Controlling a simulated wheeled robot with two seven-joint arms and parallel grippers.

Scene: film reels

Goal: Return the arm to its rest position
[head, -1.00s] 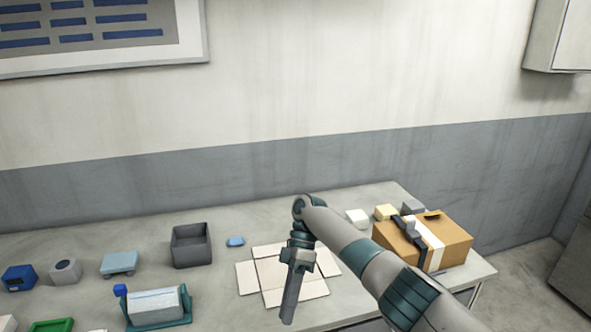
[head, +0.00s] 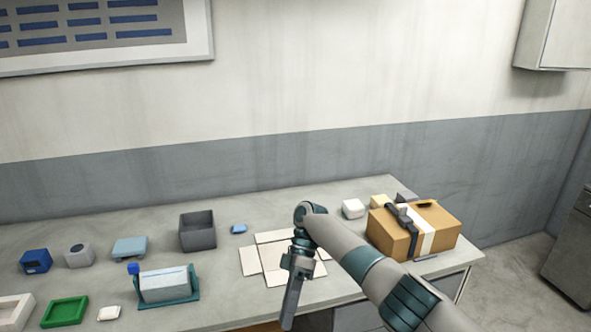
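My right arm comes in from the lower right and reaches over the front part of the table (head: 90,232). My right gripper (head: 290,308) hangs down at the end of the arm, in front of a flat cream unfolded card (head: 250,262). It is seen from the side, so I cannot tell whether its fingers are open or shut. I see nothing hanging from it. The arm covers part of the card. My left gripper is not in view.
A brown box (head: 444,222) with a white band and a dark tape dispenser stands at the right. A grey bin (head: 198,238), a teal holder (head: 194,297), a green tray (head: 66,312) and a blue box (head: 34,261) stand at the left. Bare table lies between the holder and card.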

